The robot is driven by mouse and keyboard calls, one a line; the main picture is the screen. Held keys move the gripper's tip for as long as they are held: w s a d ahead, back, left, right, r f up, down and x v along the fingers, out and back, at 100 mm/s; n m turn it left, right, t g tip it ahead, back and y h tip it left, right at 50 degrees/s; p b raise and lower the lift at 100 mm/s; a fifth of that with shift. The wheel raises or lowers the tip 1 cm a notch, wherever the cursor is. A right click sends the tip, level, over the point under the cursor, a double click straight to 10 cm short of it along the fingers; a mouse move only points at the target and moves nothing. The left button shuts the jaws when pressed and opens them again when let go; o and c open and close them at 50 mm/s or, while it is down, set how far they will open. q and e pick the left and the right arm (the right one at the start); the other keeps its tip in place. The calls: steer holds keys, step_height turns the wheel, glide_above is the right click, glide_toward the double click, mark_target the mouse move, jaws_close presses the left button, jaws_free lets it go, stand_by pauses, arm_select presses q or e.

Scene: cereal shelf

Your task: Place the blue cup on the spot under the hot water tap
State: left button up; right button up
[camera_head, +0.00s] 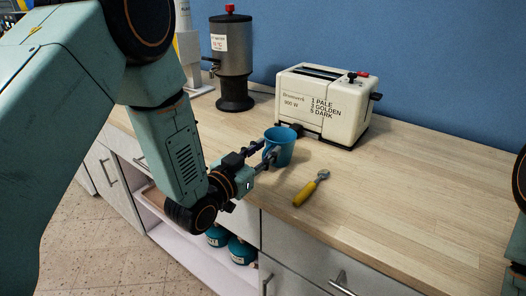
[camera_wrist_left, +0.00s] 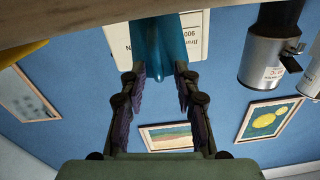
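The blue cup (camera_head: 280,147) stands upright on the wooden counter, in front of the toaster. My left gripper (camera_head: 264,153) reaches it from the left at low height, its fingers spread and pointing at the cup. In the upside-down left wrist view, the cup (camera_wrist_left: 155,45) shows between and beyond the fingertips of my left gripper (camera_wrist_left: 160,77); contact is not clear. The grey hot water urn (camera_head: 232,62) with a red knob stands at the back left on a dark round base. Its tap (camera_wrist_left: 294,48) shows in the left wrist view. My right gripper is out of view.
A cream toaster (camera_head: 325,105) stands close behind the cup. A yellow-handled tool (camera_head: 307,191) lies to the right of the cup. The counter (camera_head: 400,200) is clear on the right.

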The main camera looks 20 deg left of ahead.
arm_select(q)
steer(key=shift+r, duration=0.1)
steer(key=shift+s, duration=0.1)
steer(key=p+v, duration=0.1)
steer(key=v, duration=1)
steer(key=shift+s, duration=0.4)
